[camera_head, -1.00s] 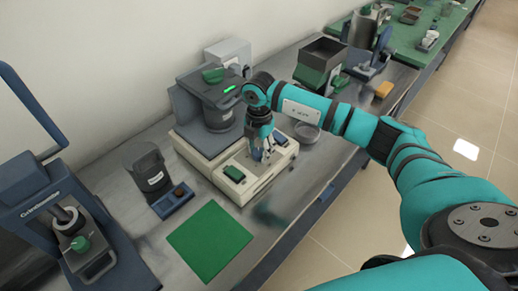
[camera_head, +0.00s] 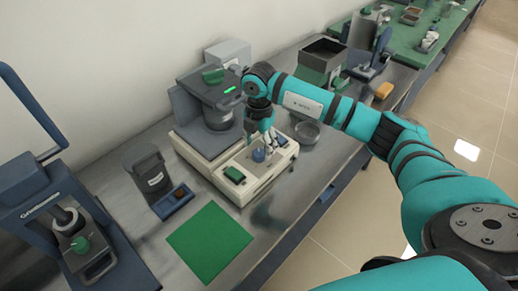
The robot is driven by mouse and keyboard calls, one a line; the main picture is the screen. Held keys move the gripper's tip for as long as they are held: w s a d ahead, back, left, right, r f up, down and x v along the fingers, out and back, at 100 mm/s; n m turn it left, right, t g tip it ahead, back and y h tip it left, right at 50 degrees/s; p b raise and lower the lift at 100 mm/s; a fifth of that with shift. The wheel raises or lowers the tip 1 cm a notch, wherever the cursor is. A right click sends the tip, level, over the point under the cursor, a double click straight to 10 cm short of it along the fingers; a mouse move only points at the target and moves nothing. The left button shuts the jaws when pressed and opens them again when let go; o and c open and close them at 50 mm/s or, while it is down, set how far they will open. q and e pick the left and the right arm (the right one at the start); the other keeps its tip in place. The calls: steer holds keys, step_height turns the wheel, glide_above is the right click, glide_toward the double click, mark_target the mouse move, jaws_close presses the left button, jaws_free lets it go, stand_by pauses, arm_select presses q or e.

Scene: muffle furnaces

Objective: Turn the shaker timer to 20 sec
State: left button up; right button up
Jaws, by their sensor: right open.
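The shaker (camera_head: 205,135) is a cream base with a dark grey upright and clamped vessel, standing in the middle of the bench. Its front panel holds a green switch (camera_head: 234,174) and a small blue-grey timer knob (camera_head: 258,155). My right gripper (camera_head: 265,146) points down just above and around the knob, with its fingers apart. I cannot tell whether the fingers touch the knob. The dial marks are too small to read. My left gripper does not show.
A green mat (camera_head: 209,241) lies in front of the shaker. A dark cup-shaped device (camera_head: 150,172) and a blue press (camera_head: 60,225) stand to the left. A grey bowl (camera_head: 307,132) and an open-topped box (camera_head: 322,60) stand to the right.

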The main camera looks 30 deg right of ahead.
mark_target(260, 153)
step_height(260, 153, up, 10)
steer(key=shift+f, duration=0.25)
steer(key=shift+s+f, duration=0.1)
stand_by(0.5)
